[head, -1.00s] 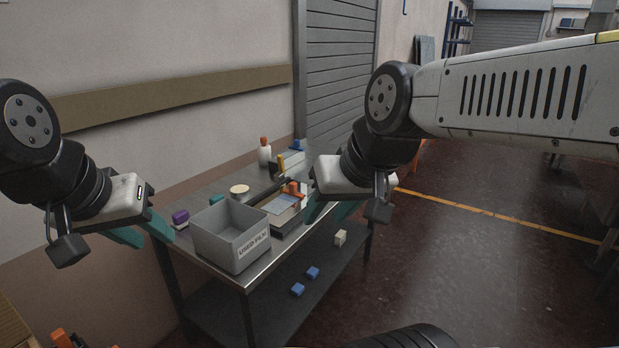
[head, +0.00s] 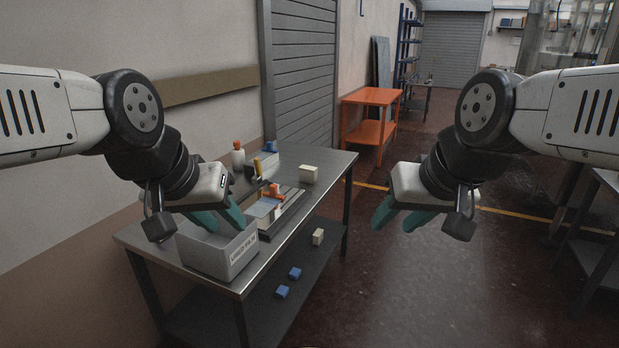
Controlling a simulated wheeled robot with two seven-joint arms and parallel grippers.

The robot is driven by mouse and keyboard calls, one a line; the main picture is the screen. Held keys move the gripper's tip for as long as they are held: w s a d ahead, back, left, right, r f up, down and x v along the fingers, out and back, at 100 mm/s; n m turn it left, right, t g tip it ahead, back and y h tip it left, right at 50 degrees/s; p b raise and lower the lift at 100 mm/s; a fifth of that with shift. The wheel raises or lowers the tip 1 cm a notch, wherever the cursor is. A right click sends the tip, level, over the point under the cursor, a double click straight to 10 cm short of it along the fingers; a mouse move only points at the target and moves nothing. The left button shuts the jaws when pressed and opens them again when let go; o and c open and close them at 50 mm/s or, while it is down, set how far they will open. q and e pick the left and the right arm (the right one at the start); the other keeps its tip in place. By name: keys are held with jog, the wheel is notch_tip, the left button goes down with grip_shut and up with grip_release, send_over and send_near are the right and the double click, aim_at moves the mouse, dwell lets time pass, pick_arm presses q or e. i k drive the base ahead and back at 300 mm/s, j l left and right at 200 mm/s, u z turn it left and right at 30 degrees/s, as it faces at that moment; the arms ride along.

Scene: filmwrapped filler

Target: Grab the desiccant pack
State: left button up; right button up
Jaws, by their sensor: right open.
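I cannot tell for certain which object is the desiccant pack. A cream block (head: 309,174) lies on the far part of the steel table (head: 330,163). A flat pale-blue piece (head: 262,208) lies near an orange item (head: 275,191) in the middle of the table. My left gripper (head: 222,218) is open, with its teal fingers over the grey labelled bin (head: 225,264) in the picture, hiding part of it. My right gripper (head: 399,220) is open and empty, right of the table and over the floor in the picture.
A white bottle with an orange cap (head: 238,158) stands at the table's wall side. The lower shelf (head: 262,310) holds blue blocks (head: 282,291) and another cream block (head: 317,236). An orange table (head: 374,97) stands behind. Open floor lies to the right.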

aim_at(308, 174)
jog(key=i+l+u, duration=0.35)
jog(key=i, duration=0.35)
jog(key=i+l+u, duration=0.35)
jog(key=i+l, duration=0.3)
jog(key=l, duration=0.15)
jog(key=i+l+u, duration=0.35)
jog(key=i+l, duration=0.2)
jog(key=l, duration=0.25)
